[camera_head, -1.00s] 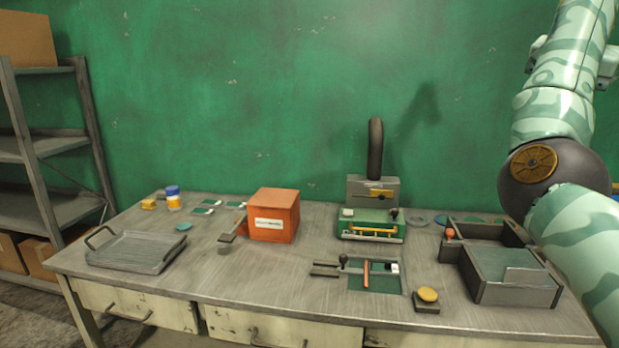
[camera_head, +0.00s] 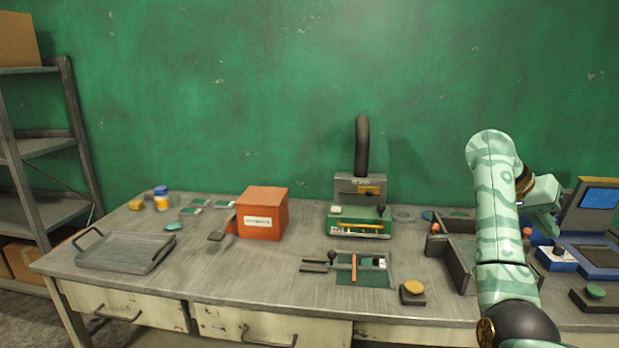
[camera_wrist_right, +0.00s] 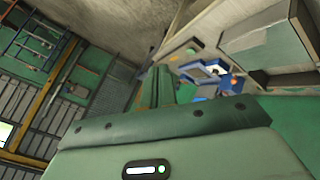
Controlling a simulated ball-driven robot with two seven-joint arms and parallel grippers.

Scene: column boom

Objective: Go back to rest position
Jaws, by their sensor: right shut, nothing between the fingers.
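My right arm rises from the bottom right of the head view and bends over at the wrist. My right gripper (camera_head: 545,212) is at the far end, above the right part of the workbench (camera_head: 230,287). In the right wrist view its green fingers (camera_wrist_right: 160,88) are together, with nothing between them. It is apart from the bench things in the head view. My left gripper is in neither view.
A grey bin (camera_head: 462,262) is partly behind my right arm, with a blue device (camera_head: 594,215) to its right. A green machine (camera_head: 358,222), an orange box (camera_head: 262,213) and a grey tray (camera_head: 124,252) stand further left. A shelf (camera_head: 40,150) is at far left.

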